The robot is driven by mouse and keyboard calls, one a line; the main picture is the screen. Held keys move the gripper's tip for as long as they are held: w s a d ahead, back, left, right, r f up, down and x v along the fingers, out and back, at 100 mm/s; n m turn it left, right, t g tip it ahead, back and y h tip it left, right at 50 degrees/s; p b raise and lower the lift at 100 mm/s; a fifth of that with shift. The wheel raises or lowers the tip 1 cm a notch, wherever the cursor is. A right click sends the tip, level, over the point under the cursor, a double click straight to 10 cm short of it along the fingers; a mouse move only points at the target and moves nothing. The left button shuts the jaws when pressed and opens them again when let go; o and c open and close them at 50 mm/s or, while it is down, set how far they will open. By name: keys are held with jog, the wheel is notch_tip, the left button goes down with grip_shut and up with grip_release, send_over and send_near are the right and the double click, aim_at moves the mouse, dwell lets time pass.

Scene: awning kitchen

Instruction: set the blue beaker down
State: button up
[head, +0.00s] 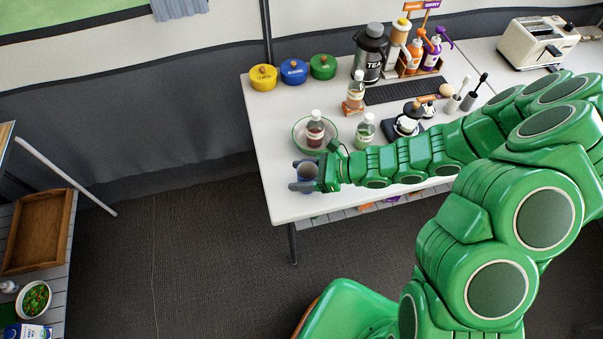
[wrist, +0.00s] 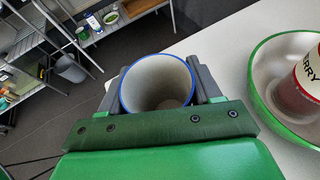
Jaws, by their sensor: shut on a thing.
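The blue-rimmed beaker (wrist: 157,88) is pale inside and shows its open mouth in the wrist view. My gripper (wrist: 158,92) is shut on it, one dark finger on each side. In the head view my gripper (head: 304,177) is at the left end of the white table (head: 291,204), near its left edge, and the blue beaker (head: 308,169) shows between the fingers. The beaker looks upright. I cannot tell whether its base touches the table top.
A green-rimmed bowl (head: 296,143) with a bottle (head: 315,130) in it stands just behind my gripper. Another bottle (head: 364,131) stands to its right. The table's front left is clear.

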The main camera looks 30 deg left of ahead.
jog(key=o, duration=1)
jog(key=shift+f, duration=0.15)
jog(key=shift+o, duration=0.2)
jog(key=shift+r, duration=0.2)
jog(key=v, duration=1.2)
jog(key=s+d+r+n+h, duration=0.55)
jog(key=d+r+n, duration=0.3)
jog(key=r, duration=0.45)
jog(key=s+d+r+n+t+h, duration=0.2)
jog(key=s+d+r, duration=0.3)
jog(key=d, duration=0.5)
jog(key=s+d+r+n+t+h, duration=0.1)
jog(key=s+d+r+n+h, duration=0.2)
jog(key=d, duration=0.7)
jog(key=s+r+h, duration=0.2)
jog(key=s, duration=0.1)
jog(key=shift+s+r+t, duration=0.35)
jog(key=shift+t, duration=0.05)
